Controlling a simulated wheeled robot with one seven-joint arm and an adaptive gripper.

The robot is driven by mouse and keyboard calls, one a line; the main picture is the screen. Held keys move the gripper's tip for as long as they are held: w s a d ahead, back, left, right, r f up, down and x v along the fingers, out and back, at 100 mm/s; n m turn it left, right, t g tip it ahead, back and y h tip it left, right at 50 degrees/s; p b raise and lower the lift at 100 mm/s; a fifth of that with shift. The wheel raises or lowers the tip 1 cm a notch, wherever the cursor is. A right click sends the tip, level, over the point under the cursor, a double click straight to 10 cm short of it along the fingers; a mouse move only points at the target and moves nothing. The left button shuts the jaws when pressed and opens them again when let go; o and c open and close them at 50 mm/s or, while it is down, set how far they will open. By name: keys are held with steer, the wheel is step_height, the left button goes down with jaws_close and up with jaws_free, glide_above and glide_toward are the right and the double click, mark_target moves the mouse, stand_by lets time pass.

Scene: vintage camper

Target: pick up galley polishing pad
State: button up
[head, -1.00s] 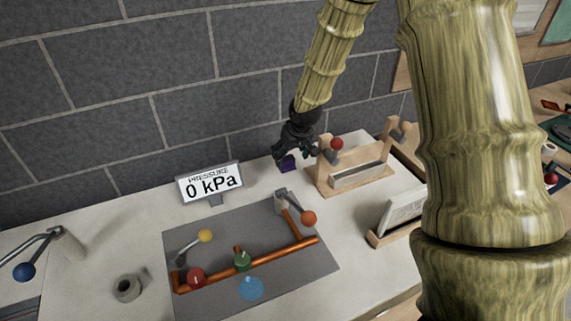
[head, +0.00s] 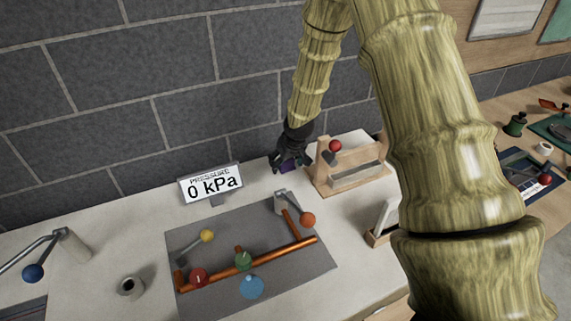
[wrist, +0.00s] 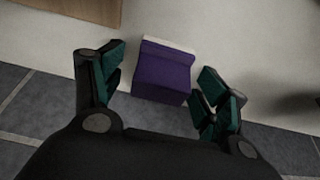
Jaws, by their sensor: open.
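The polishing pad is a small purple block (wrist: 162,72) with a pale strip along one edge. In the wrist view it lies on the pale counter between the fingers of my gripper (wrist: 160,88), with a gap showing on either side. My gripper is open. In the head view my gripper (head: 289,166) is low over the back of the counter near the wall, and only a little purple of the pad (head: 289,169) shows among its dark fingers. Whether the fingertips touch the counter cannot be told.
A wooden stand (head: 350,172) with a red-knobbed lever is close on the right of my gripper. The pressure display (head: 211,184) stands to the left. A grey panel (head: 300,272) with copper pipes and valves lies in front. The block wall (head: 150,90) is just behind.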

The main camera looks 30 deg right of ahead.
steer(key=shift+c, duration=0.5)
steer(key=c, duration=1.1)
steer(key=shift+r+b, duration=1.45)
steer(key=shift+r, duration=3.55)
